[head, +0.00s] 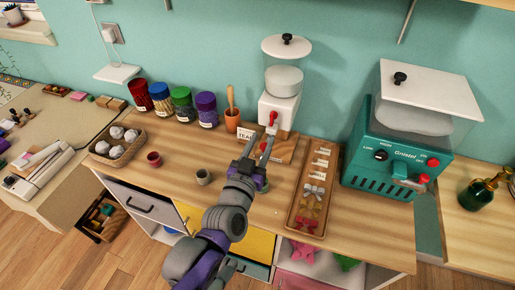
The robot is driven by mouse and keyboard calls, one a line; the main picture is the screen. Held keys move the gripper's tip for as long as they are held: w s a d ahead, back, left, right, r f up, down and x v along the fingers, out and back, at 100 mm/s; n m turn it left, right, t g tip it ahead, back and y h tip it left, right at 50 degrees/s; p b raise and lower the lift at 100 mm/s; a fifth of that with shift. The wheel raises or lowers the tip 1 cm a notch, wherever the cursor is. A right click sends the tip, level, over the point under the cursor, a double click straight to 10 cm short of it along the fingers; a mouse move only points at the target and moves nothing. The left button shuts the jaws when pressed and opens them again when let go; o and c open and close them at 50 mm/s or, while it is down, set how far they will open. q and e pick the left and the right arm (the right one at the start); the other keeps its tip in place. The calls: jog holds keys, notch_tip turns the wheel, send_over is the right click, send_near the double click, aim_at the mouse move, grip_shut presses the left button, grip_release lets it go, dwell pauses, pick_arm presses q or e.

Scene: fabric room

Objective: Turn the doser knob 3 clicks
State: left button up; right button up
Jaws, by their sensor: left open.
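The doser (280,108) is a white dispenser with a clear hopper and a white lid, standing on a wooden base at the back of the counter. Its small red knob (272,117) is on the front. My left gripper (265,141) is open and reaches up from below, with its fingers just in front of the doser, close below the knob. I cannot tell whether the fingers touch it. My right gripper is not in view.
A label card (245,134) and a terracotta pot (232,121) stand left of the doser. Several colored jars (181,103) are farther left. A wooden tray (297,216) and a teal machine (382,150) stand right.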

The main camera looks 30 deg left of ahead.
pick_arm(q)
jog(key=shift+v, duration=1.4)
